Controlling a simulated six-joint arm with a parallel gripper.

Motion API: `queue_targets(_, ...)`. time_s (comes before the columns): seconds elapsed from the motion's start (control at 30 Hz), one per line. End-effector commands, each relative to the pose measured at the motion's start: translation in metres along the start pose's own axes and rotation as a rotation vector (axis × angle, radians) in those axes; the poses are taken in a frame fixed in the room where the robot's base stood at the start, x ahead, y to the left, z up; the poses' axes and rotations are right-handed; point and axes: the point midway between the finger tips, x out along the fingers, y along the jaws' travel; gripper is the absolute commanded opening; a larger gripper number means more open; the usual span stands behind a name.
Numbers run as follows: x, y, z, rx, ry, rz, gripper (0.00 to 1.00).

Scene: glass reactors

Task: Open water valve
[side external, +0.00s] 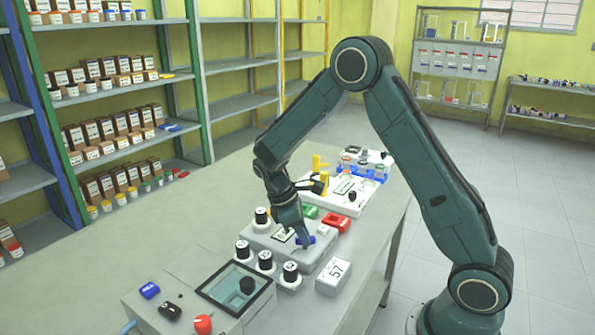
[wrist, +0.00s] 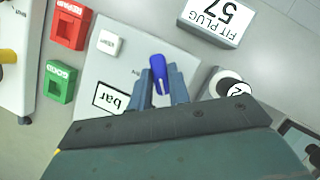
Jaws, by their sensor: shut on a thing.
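A blue valve handle (wrist: 158,70) sticks up from the grey panel box (wrist: 120,72) in the wrist view. My gripper (wrist: 160,88) has its two fingers on either side of the handle and is shut on it. In the side external view my gripper (side external: 301,236) points down at the right part of the panel box (side external: 262,238), and a bit of the blue handle (side external: 309,240) shows beside the fingers. The fingers hide the handle's base. A display marked "bar" (wrist: 112,98) is on the same box.
A white block marked 57 (side external: 333,277) is to the right. Red (side external: 336,221) and green (side external: 309,212) holders sit behind. A glass-topped box (side external: 236,287) is at the front.

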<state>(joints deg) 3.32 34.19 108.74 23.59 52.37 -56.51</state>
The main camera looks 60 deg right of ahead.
Motion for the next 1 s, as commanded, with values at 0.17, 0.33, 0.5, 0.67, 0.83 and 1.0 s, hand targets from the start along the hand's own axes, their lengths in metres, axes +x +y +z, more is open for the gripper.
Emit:
queue_targets(0.17, -0.0001, 0.0011, 0.0005, 0.125, 0.000, -0.054, 0.00)
queue_targets(0.33, 0.0000, 0.0024, 0.0009, 0.270, 0.000, -0.113, 0.00)
queue_targets(0.5, 0.0001, 0.0033, 0.0013, 0.415, -0.001, -0.174, 0.00)
queue_targets(0.67, 0.0004, 0.0038, 0.0019, 0.545, -0.001, -0.229, 0.00)
queue_targets(0.83, 0.0006, 0.0048, 0.0026, 0.683, -0.001, -0.285, 0.00)
queue_targets(1.0, 0.0008, 0.0055, 0.0033, 0.820, -0.001, -0.341, 0.00)
